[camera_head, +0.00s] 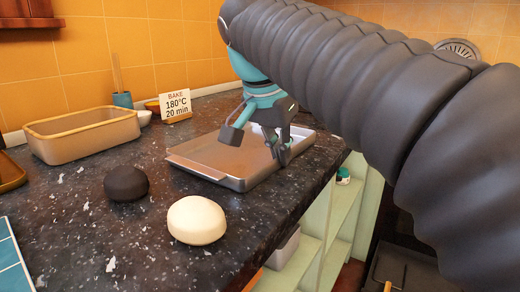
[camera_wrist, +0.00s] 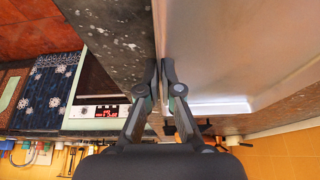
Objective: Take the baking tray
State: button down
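The baking tray (camera_head: 213,153) is a shallow silver metal tray, lying level on the dark speckled counter near its right edge. It fills the right of the wrist view (camera_wrist: 215,60). My gripper (camera_head: 283,152) reaches down at the tray's near right side. In the wrist view, its two fingertips (camera_wrist: 163,68) are close together, one on each side of the tray's rim. The gripper looks shut on that rim. Part of the tray behind the gripper is hidden.
A dark dough ball (camera_head: 126,183) and a pale one (camera_head: 197,220) sit left of the tray. A beige rectangular pan (camera_head: 83,136) and a "BAKE 180°C 20 min" card (camera_head: 175,104) stand behind. Pale green shelves (camera_head: 318,232) lie below the counter's right edge.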

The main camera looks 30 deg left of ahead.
jog(key=shift+r, duration=0.1)
dwell(0.3)
notch_tip(320, 180, up, 10)
jog(key=p, duration=0.2)
dwell(0.4)
